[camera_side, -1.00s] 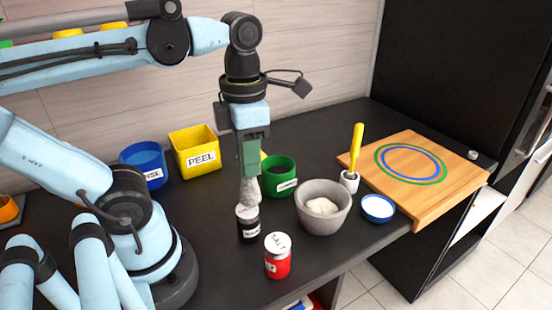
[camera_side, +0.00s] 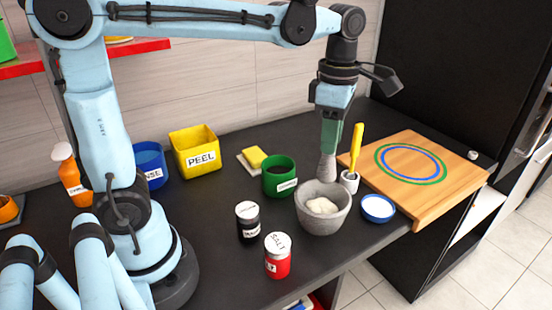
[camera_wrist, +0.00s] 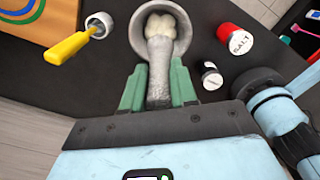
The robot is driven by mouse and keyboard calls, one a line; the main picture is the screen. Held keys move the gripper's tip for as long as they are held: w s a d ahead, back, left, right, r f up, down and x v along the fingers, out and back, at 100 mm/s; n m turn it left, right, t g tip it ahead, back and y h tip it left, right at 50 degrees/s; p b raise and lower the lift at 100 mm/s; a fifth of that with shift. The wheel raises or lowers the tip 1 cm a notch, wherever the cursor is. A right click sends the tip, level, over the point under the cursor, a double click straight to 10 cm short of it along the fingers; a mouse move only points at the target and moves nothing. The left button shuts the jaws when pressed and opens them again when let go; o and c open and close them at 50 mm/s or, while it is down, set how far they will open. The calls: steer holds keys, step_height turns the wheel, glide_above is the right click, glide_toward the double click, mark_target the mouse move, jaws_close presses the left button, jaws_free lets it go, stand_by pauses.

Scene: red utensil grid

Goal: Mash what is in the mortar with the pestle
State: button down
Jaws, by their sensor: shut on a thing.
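The grey stone mortar (camera_side: 312,222) stands upright on the dark counter. Pale, whitish lumps (camera_side: 322,206) lie inside it, and they show in the wrist view too (camera_wrist: 163,22). My gripper (camera_side: 329,150) is shut on the grey pestle (camera_side: 327,168), which hangs roughly upright with its wide end down. In the side view the pestle's lower end appears at the mortar's back rim. In the wrist view the pestle (camera_wrist: 158,75) lies between the green fingers and its far end overlaps the mortar's opening (camera_wrist: 136,30). I cannot tell whether it touches the lumps.
A white holder with a yellow-handled brush (camera_side: 356,142) stands close right of the mortar, beside a blue bowl (camera_side: 377,208) and wooden board (camera_side: 430,180). A green pot (camera_side: 279,177), black-bodied jar (camera_side: 248,222) and red salt jar (camera_side: 278,258) stand left.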

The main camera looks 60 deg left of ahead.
mark_target(329, 158)
steer(key=shift+f, duration=2.65)
steer(key=c, duration=1.5)
jaws_free()
steer(key=shift+c, duration=0.2)
jaws_close()
